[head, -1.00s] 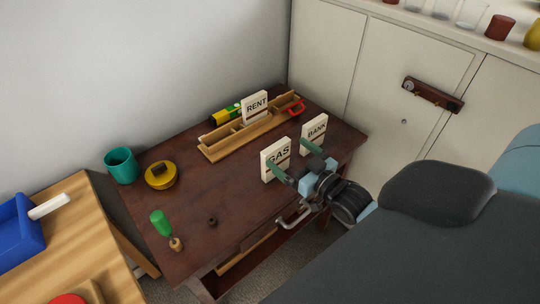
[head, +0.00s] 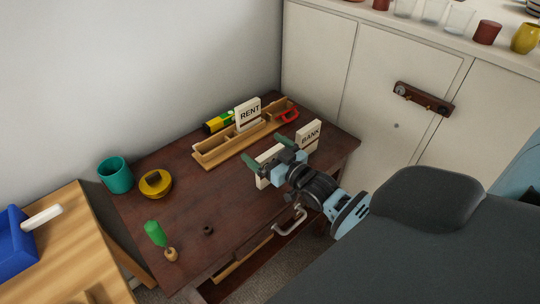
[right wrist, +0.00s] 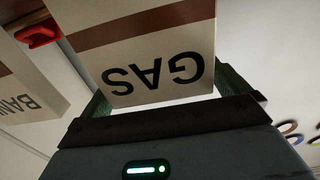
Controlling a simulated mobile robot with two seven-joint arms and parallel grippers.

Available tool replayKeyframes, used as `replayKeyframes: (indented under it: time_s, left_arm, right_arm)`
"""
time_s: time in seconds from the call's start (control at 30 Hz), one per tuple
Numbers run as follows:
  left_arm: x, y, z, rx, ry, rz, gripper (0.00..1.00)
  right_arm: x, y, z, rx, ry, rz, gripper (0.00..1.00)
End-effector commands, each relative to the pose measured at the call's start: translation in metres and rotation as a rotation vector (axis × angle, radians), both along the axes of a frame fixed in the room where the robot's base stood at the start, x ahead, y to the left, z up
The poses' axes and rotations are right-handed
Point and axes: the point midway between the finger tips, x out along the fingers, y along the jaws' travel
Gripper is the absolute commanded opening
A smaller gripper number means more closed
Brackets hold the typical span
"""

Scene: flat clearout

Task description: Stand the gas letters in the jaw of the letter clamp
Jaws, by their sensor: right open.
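The gas letters, a cream upright bundle marked GAS (right wrist: 155,74), stand on the dark table; in the head view they (head: 262,182) are partly hidden behind my gripper. My right gripper (head: 266,153) is open, its green fingers on either side of the bundle's top. In the right wrist view the gripper (right wrist: 166,92) has the upside-down GAS face between its fingers; I cannot tell whether they touch it. A long wooden rack (head: 210,158) with a red handle (head: 289,114) at its right end stands behind; it looks like the letter clamp. The RENT bundle (head: 248,113) stands upright at it.
The BANK bundle (head: 309,135) stands close to the right of my gripper. A yellow and black item (head: 219,122) lies behind the rack. A teal cup (head: 115,175), yellow pot (head: 155,184) and green-headed stamp (head: 156,233) are on the left.

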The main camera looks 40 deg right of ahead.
Motion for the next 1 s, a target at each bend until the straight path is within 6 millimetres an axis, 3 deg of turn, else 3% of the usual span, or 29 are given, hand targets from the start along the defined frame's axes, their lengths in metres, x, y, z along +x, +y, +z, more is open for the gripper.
replayKeyframes:
  time_s: [0.27,0.67,1.0]
  left_arm:
    - [0.0018,0.0002,0.0017,0.0,-0.005,0.001,0.36]
    - [0.0022,0.0003,0.0021,0.0,-0.006,0.001,0.36]
    - [0.0018,0.0003,0.002,0.0,-0.005,0.001,0.36]
  right_arm:
    - [0.0035,0.0008,0.0,0.0,0.0,0.001,1.0]
    - [0.0033,0.0006,0.0,0.0,0.0,0.001,0.5]
    - [0.0034,0.0004,0.0032,-0.001,-0.002,0.001,0.49]
